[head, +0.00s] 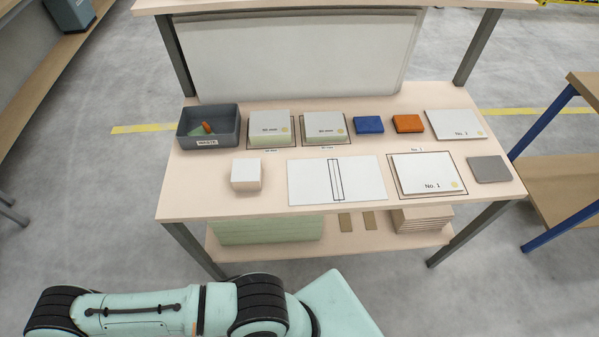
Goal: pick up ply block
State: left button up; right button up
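A small pale block (246,174) with a whitish top and light wood-coloured sides looks like the ply block. It stands on the front left part of the workbench top (220,205), in front of the waste bin and left of a white sheet, apart from both. Nothing holds it. A mint-green arm of mine lies across the bottom left of the head view, well short of the bench. Neither of my grippers shows.
A grey waste bin (208,127) stands at the back left. Two labelled pale blocks (269,127), a blue block (369,125) and an orange block (408,123) sit along the back. In front lie a white sheet (308,182), a No. 1 panel (427,172) and a grey plate (489,169).

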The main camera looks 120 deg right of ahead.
aim_at(246, 175)
jog(key=z, duration=1)
jog(key=k+z, duration=0.1)
jog(key=z, duration=0.85)
jog(key=k+z, duration=0.1)
jog(key=z, duration=0.4)
jog(key=l+z, duration=0.1)
jog(key=z, duration=0.9)
jog(key=i+j, duration=0.1)
jog(key=j, duration=0.4)
jog(key=i+j+z, duration=0.1)
jog(key=j, duration=0.4)
jog(key=j+z, duration=0.1)
jog(key=j, duration=0.4)
jog(key=i, duration=0.05)
